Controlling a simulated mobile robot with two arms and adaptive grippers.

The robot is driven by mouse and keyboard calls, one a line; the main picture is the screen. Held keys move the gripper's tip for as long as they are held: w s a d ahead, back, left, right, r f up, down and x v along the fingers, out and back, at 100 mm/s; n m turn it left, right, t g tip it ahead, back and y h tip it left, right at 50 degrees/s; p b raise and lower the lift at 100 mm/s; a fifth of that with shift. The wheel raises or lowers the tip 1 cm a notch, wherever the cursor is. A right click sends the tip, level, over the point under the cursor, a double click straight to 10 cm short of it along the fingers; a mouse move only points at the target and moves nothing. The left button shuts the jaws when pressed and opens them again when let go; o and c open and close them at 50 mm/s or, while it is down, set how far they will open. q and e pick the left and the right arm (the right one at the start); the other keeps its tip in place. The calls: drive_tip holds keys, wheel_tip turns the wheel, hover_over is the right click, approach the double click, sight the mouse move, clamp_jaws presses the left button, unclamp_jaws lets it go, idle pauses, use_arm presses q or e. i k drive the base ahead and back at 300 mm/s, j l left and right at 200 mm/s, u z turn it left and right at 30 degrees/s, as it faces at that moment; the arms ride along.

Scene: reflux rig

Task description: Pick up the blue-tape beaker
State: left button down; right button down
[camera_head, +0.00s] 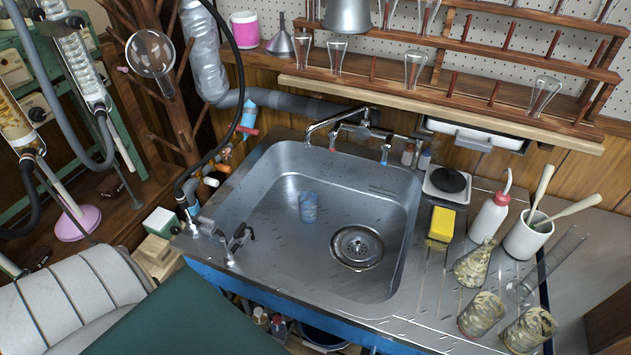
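A small blue-tinted, clear-looking beaker (308,207) stands in the metal sink (262,215), left of the round drain (357,247). It is the only beaker in view that shows blue; its tape cannot be made out clearly. Neither of my grippers is in view.
A tap (350,118) reaches over the sink's back edge. Stained glassware, including a flask (474,266) and a beaker (481,314), stands on the right drainboard near a yellow sponge (441,224), a wash bottle (490,217) and a white pot (526,236). Wooden racks (470,85) hang behind.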

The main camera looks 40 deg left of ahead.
sight(308, 199)
drive_tip(key=u, duration=1.2)
